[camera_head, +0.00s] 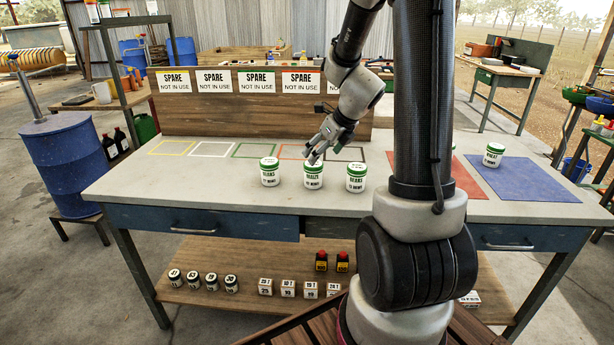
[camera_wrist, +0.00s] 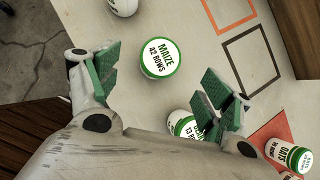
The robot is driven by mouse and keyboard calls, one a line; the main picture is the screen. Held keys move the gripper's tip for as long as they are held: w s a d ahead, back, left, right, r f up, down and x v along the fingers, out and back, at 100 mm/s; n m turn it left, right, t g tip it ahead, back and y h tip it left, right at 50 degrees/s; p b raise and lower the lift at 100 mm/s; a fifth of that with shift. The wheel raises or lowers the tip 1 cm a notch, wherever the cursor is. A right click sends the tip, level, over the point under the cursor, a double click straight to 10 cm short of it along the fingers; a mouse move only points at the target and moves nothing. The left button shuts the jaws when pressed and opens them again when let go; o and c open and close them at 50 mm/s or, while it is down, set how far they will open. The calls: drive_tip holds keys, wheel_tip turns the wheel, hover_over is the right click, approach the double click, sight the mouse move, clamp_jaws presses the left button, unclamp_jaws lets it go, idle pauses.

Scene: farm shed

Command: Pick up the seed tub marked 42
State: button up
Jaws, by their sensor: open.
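The seed tub marked 42 (camera_wrist: 163,58) shows its round white lid with a green rim, reading "MAIZE 42 ROWS", in the wrist view. In the head view it appears to be the middle tub (camera_head: 313,177) of three on the grey table (camera_head: 225,185); its small number is hard to read there. My gripper (camera_head: 320,155) is above and just behind it, pointing down. In the wrist view my gripper (camera_wrist: 160,88) has its green-padded fingers spread wide and empty. The tub lies between their directions, beyond the tips, apparently untouched.
A tub (camera_head: 269,172) stands close left and another (camera_head: 356,178) close right; a finger partly hides one tub (camera_wrist: 183,124) in the wrist view. A wooden backboard (camera_head: 250,115) rises behind. A tub (camera_head: 493,155) stands on the blue mat (camera_head: 520,180). Several jars and boxes fill the lower shelf (camera_head: 240,255).

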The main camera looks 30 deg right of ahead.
sight(313, 174)
drive_tip(key=shift+m, duration=0.3)
drive_tip(key=x, duration=0.7)
drive_tip(key=shift+w+f, duration=0.25)
drive_tip(key=shift+f, duration=0.1)
drive_tip(key=c, duration=1.2)
